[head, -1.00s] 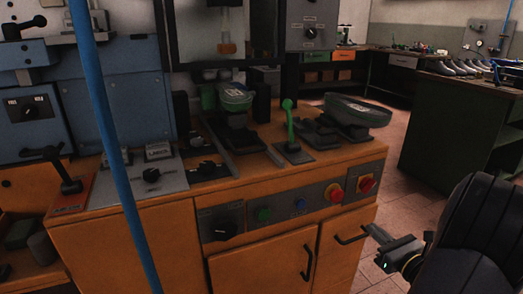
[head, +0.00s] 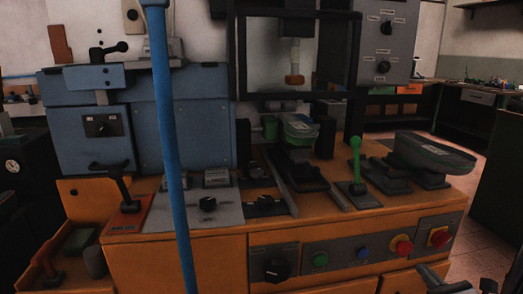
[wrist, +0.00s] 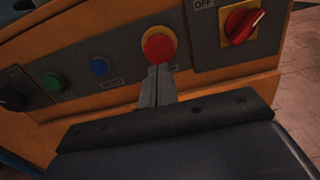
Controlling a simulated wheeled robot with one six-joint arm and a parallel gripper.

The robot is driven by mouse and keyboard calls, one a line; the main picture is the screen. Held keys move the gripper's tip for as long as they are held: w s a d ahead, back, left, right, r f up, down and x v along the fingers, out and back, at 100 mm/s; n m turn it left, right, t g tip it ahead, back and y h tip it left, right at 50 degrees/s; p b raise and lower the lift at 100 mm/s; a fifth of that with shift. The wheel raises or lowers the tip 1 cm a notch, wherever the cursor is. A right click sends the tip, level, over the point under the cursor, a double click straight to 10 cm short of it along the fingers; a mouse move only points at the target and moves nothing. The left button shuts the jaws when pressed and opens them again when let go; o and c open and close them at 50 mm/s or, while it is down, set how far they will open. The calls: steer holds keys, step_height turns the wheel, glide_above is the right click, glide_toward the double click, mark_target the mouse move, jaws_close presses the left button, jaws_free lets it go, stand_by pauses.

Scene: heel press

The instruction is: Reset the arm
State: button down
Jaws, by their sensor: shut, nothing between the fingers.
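My gripper (wrist: 157,84) is shut and empty in the wrist view. Its two fingers lie side by side and point at the red round button (wrist: 158,46) on the orange bench's front panel. The fingertips overlap the button's lower edge in the picture; whether they touch it I cannot tell. In the head view only a small part of my gripper (head: 432,276) shows at the bottom right, below the red button (head: 402,246). Most of my arm is outside the head view.
The panel also has a red rotary switch (wrist: 243,22), a blue button (wrist: 99,66) and a green button (wrist: 53,82). The bench carries a green lever (head: 355,155) and a shoe-shaped pad (head: 432,152). A blue upright pole (head: 172,150) crosses the head view.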

steer(key=s, duration=0.3)
steer(key=shift+d+r, duration=0.1)
